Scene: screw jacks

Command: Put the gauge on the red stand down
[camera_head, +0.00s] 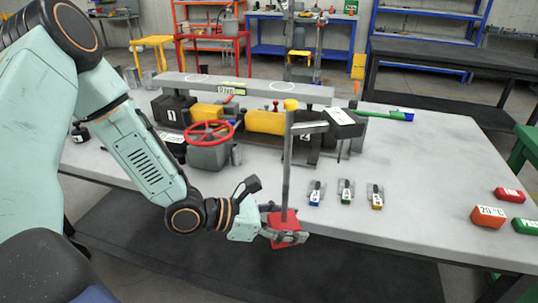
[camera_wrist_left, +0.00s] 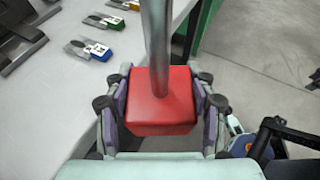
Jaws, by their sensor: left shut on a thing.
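The gauge's red stand has a red block base (camera_head: 284,228) and a tall grey post (camera_head: 286,170). A short crossarm (camera_head: 310,128) extends right from near the top, under a yellow cap (camera_head: 291,104). My left gripper (camera_head: 284,236) is shut on the red base, at the table's front edge. In the left wrist view the fingers press on both sides of the red block (camera_wrist_left: 160,115), and the post rises out of view. The block's underside is hidden, so I cannot tell whether it touches anything. My right gripper is not in view.
The grey table (camera_head: 420,200) has free room at front right. Several small tagged pieces (camera_head: 346,192) lie right of the post. Behind stand a jack with a red handwheel (camera_head: 208,132), a yellow cylinder (camera_head: 264,122) and a long beam (camera_head: 290,93). Coloured blocks (camera_head: 488,216) lie far right.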

